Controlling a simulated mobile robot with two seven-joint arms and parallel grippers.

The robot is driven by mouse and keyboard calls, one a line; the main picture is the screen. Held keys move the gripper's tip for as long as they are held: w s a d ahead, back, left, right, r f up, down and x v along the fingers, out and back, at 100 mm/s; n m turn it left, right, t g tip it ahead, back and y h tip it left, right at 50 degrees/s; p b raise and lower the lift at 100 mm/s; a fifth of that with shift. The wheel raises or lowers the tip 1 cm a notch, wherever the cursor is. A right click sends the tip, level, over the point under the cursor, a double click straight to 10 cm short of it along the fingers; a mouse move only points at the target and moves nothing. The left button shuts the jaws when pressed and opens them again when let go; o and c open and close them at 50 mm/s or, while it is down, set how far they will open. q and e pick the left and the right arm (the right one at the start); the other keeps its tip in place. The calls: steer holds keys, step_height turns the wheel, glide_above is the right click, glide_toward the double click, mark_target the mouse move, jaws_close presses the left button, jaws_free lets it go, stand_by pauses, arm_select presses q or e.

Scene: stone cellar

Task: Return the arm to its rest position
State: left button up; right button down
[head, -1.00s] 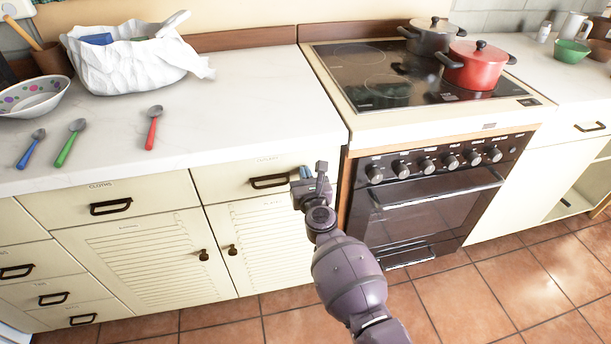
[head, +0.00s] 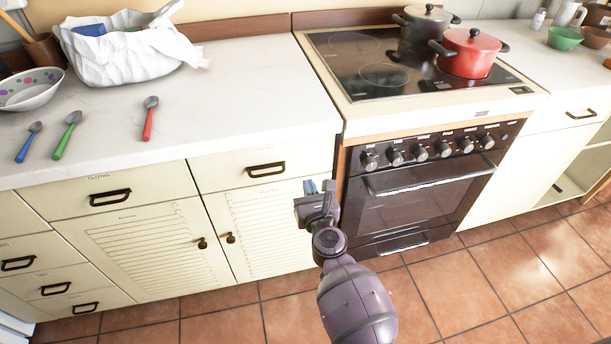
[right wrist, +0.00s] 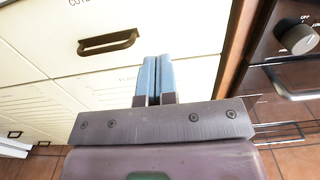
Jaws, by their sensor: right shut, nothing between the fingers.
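My right gripper (head: 319,187) is in front of the cream cabinet, below the counter edge and left of the oven. Its arm comes up from the bottom of the head view. In the right wrist view its two blue fingers (right wrist: 158,80) are pressed together with nothing between them. The fingers point toward the cabinet front, close to a drawer with a dark handle (right wrist: 108,42). In the head view that drawer handle (head: 266,169) is up and left of the gripper, apart from it. My left gripper is not in view.
The oven (head: 420,200) stands right of my right gripper, with a red pot (head: 468,54) and a dark pot on its hob. Blue, green and red spoons (head: 149,118), a bowl (head: 30,90) and a white bag-like basket (head: 125,55) are on the counter. Open tiled floor (head: 440,290) lies in front.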

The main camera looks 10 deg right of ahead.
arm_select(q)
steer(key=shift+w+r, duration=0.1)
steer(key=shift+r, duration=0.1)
arm_select(e)
steer(key=shift+s, duration=0.8)
arm_select(q)
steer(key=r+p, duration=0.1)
steer(key=p, duration=0.1)
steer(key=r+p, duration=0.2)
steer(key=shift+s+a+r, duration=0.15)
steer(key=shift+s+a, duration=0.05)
arm_select(e)
steer(key=s+d+f+m+g, duration=0.1)
steer(key=s+d+m, duration=0.4)
steer(key=s+m, duration=0.5)
steer(key=s+d+f+m+g, duration=0.2)
steer(key=s+d+m, duration=0.3)
steer(key=s+m, duration=0.6)
steer(key=s+d+f+m+g, duration=0.2)
steer(key=s+d+m+g, duration=0.2)
steer(key=s+m, duration=0.6)
steer(key=d+m, duration=0.1)
steer(key=m, duration=0.3)
steer(key=shift+s+f+h, duration=0.2)
steer(key=shift+s+h, duration=0.1)
